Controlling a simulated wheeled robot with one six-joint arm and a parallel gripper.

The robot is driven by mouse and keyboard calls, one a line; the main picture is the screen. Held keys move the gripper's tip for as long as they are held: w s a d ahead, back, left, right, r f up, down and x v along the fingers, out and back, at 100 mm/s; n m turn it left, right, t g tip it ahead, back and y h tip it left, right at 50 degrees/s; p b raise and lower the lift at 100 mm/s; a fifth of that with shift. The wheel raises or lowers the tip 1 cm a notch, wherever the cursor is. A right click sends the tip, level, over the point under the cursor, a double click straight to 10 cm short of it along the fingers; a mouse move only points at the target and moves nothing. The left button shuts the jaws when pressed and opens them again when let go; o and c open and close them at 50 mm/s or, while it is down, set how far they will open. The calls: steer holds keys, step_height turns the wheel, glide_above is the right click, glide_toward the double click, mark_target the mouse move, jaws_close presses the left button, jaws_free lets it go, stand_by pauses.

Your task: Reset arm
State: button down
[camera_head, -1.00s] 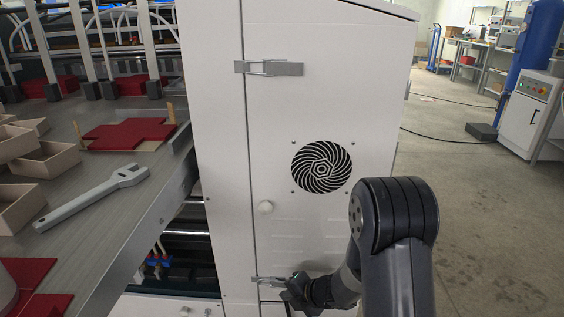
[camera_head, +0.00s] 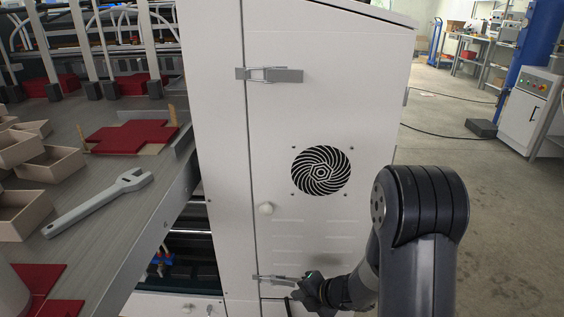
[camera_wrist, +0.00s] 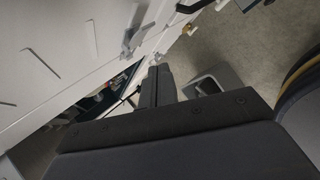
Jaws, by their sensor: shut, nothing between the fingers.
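My gripper (camera_head: 296,303) is low in front of the white cabinet door (camera_head: 330,115), beside its lower latch (camera_head: 272,278). In the head view the fingers are small and partly hidden by my own arm. In the wrist view my gripper (camera_wrist: 156,84) points toward the cabinet's lower part, with its dark fingers together and nothing held. The lower latch (camera_wrist: 131,40) shows just beyond the fingers there; I cannot tell whether they touch it. The upper latch (camera_head: 270,74) lies across the left edge of the closed door.
A metal worktable (camera_head: 105,225) on the left holds a grey wrench (camera_head: 98,202), open cardboard boxes (camera_head: 50,164) and red blanks (camera_head: 133,136). Open floor (camera_head: 500,220) lies to the right. A dark block (camera_head: 481,128) and cables lie farther back.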

steer(key=w+a+f+b, duration=0.1)
steer(key=a+f+b, duration=0.3)
steer(key=a+f, duration=0.1)
steer(key=p+v, duration=0.5)
steer(key=v, duration=0.4)
steer(key=shift+r+p, duration=0.35)
steer(key=shift+r, duration=0.25)
steer(key=shift+s+a+f, duration=0.1)
steer(key=shift+s, duration=0.05)
